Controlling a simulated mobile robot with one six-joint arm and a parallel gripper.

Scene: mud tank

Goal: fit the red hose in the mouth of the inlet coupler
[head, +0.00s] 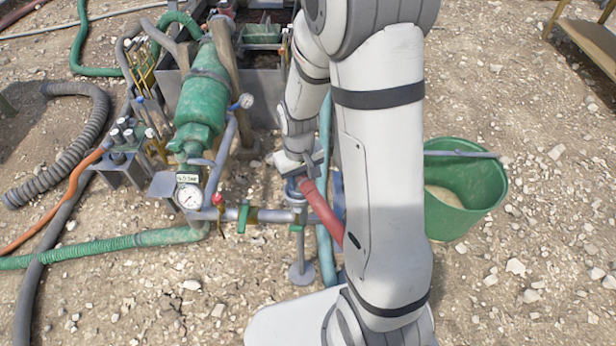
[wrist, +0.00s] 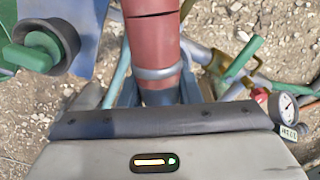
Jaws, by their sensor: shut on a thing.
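The red hose (head: 324,212) runs down and right from my gripper in the head view, and my arm hides its lower end. It also shows in the wrist view (wrist: 152,38), with a grey collar around it. My gripper (head: 300,166) is shut on the hose near this collar. In the wrist view my gripper (wrist: 160,95) has a finger on each side of it.
A green tank (head: 203,98) stands behind. A green bucket (head: 463,190) stands right of my arm. Hoses lie at left; gravelly ground is open at right.

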